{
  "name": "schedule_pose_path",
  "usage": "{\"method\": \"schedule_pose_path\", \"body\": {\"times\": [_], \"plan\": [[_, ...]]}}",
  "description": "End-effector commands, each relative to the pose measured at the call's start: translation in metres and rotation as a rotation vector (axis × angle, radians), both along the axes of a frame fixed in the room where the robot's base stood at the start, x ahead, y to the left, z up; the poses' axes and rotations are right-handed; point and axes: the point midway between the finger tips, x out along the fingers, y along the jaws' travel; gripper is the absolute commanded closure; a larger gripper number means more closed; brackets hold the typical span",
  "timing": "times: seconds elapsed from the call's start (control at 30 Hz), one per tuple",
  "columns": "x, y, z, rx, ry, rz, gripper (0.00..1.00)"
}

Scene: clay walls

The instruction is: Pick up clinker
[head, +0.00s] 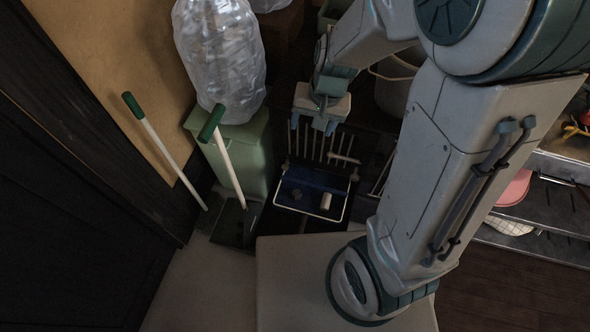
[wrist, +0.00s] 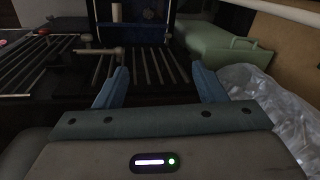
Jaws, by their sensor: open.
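A small dark lump (head: 297,194), which looks like the clinker, lies in a blue-lined tray (head: 277,203) with a pale rim. It also shows small and dim at the top of the wrist view (wrist: 148,14). A short cream cylinder (head: 325,200) stands or lies near it in the tray, also seen in the wrist view (wrist: 116,12). My gripper (head: 313,126) is open and empty, beyond the tray in the head view and apart from the lump. Both blue fingers show in the wrist view (wrist: 160,80), with dark bars beyond them.
Dark slatted bars (head: 322,146) and a pale T-shaped handle (head: 344,158) lie between my gripper and the tray. A green bin (head: 240,150) with a clear plastic bag (head: 222,55) and two green-handled tools (head: 230,165) stand to the left. Shelves (head: 550,215) are at right.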

Motion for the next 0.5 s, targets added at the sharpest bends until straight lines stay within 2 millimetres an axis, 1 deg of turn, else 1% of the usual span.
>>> {"method": "schedule_pose_path", "body": {"times": [0.03, 0.07, 0.1, 0.17, 0.2, 0.27, 0.3, 0.4, 0.5], "plan": [[0.005, 0.009, -0.045, -0.006, 0.026, -0.013, 0.36], [0.008, 0.013, -0.062, -0.008, 0.035, -0.023, 0.36], [0.012, 0.018, -0.085, -0.015, 0.048, -0.039, 0.36], [0.017, 0.026, -0.120, -0.027, 0.064, -0.061, 0.36], [0.019, 0.030, -0.142, -0.038, 0.072, -0.076, 0.36], [0.022, 0.034, -0.175, -0.057, 0.083, -0.097, 0.36], [0.024, 0.037, -0.195, -0.070, 0.089, -0.109, 0.36], [0.026, 0.041, -0.237, -0.103, 0.097, -0.137, 0.36], [0.026, 0.043, -0.266, -0.129, 0.098, -0.156, 0.36]]}}
